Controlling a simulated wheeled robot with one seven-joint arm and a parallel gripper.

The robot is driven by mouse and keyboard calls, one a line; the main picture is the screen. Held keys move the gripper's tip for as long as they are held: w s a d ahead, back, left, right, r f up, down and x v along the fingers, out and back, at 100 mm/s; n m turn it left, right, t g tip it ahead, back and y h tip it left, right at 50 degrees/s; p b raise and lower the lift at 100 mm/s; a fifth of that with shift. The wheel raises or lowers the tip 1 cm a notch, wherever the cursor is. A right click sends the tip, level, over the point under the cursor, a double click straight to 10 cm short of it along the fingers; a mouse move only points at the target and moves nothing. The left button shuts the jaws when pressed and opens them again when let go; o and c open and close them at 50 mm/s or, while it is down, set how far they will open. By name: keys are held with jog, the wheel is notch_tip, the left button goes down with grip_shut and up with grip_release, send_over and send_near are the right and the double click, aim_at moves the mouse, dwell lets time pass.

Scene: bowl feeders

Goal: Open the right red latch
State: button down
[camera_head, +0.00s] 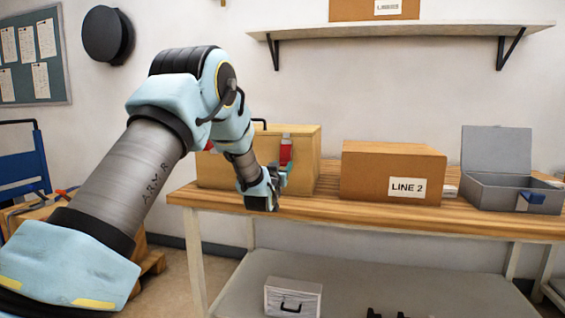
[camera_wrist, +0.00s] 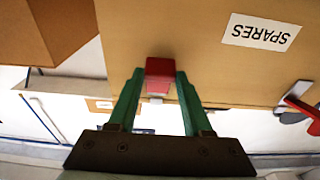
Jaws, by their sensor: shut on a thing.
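A tan wooden box (camera_head: 305,165) stands on the workbench, its lid edge and SPARES label (camera_wrist: 262,32) upside down in the wrist view. The right red latch (camera_head: 286,150) is on its front, near the right end. In the wrist view my gripper (camera_wrist: 158,82) has its two green fingers on either side of this red latch (camera_wrist: 160,68), shut on it. My gripper (camera_head: 277,178) is partly hidden by my wrist in the head view. The other red latch (camera_wrist: 302,112) shows at the right edge of the wrist view, tilted, beside a grey plate.
A cardboard box labelled LINE 2 (camera_head: 375,178) stands right of the wooden box, with a gap between. An open grey metal case (camera_head: 500,195) is further right on the wooden workbench (camera_head: 340,211). A shelf (camera_head: 430,31) hangs above. A white drawer box (camera_head: 293,299) sits below.

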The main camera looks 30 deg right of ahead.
notch_tip(320, 180, up, 8)
jog(key=s+a+g+y+p, duration=0.1)
jog(key=g+y+p, duration=0.7)
jog(key=p, duration=1.2)
jog(key=shift+s+a+r+g, duration=0.15)
jog(key=shift+s+r+g, duration=0.05)
jog(key=shift+r+g, duration=0.1)
jog(key=shift+f, duration=0.15)
jog(key=shift+c, duration=1.6)
grip_release()
jog(key=b+v, duration=0.3)
jog(key=v, duration=0.7)
jog(key=shift+r, duration=0.4)
